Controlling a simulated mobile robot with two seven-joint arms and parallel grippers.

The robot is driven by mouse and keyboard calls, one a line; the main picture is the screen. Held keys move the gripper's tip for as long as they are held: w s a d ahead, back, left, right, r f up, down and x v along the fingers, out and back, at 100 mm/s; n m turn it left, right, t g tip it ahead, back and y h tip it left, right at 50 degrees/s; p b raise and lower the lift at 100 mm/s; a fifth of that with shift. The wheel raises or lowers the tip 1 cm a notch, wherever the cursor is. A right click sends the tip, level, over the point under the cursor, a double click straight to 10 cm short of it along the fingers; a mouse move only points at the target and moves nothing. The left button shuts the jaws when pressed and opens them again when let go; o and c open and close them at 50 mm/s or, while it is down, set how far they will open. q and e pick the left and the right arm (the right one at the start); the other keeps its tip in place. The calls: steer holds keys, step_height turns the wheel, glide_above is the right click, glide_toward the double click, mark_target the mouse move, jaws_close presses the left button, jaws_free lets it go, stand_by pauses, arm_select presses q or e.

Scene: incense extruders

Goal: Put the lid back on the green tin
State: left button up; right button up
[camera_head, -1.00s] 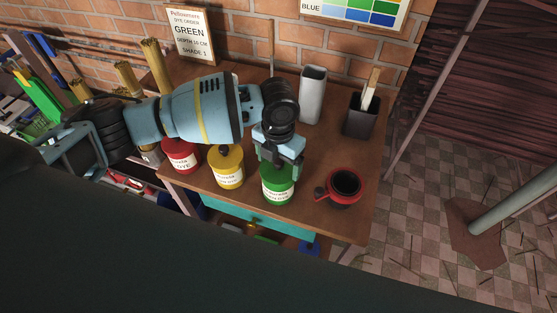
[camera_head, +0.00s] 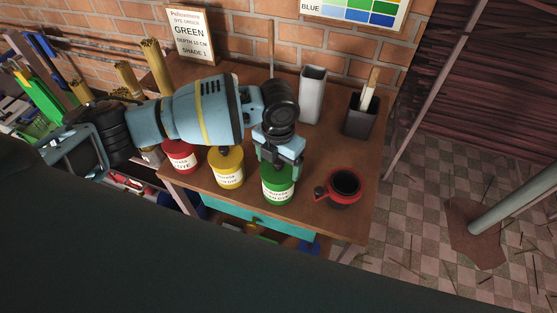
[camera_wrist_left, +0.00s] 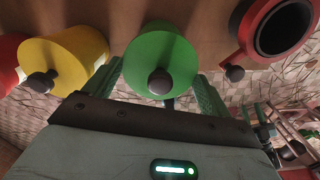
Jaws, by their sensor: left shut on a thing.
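The green tin (camera_head: 278,191) stands upright on the wooden table, with a white label on its front. My left gripper (camera_head: 279,164) points down at the top of the tin. In the left wrist view the round green lid (camera_wrist_left: 165,50) with its dark knob (camera_wrist_left: 160,82) lies between the two fingers, one on each side. The gripper is shut on the lid. The lid is at the tin's mouth, but the gripper hides the rim, so I cannot tell whether it is fully seated. My right gripper is not in view.
A yellow tin (camera_head: 229,170) and a red tin (camera_head: 180,157) stand left of the green one. A red-handled pot (camera_head: 344,188) with a dark inside stands close on the right. A grey container (camera_head: 312,95) and a black holder (camera_head: 360,118) stand behind. The table's front edge is near.

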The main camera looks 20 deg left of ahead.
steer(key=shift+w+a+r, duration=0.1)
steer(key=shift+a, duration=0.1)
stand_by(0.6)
arm_select(q)
steer(key=o, duration=0.9)
steer(key=shift+c, duration=0.2)
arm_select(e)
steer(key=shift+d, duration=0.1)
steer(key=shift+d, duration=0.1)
arm_select(q)
steer(key=shift+r, duration=0.1)
steer(key=shift+r+p, duration=0.95)
steer(key=shift+r, duration=1.45)
steer(key=shift+r+p, duration=0.3)
steer(key=shift+r, duration=0.7)
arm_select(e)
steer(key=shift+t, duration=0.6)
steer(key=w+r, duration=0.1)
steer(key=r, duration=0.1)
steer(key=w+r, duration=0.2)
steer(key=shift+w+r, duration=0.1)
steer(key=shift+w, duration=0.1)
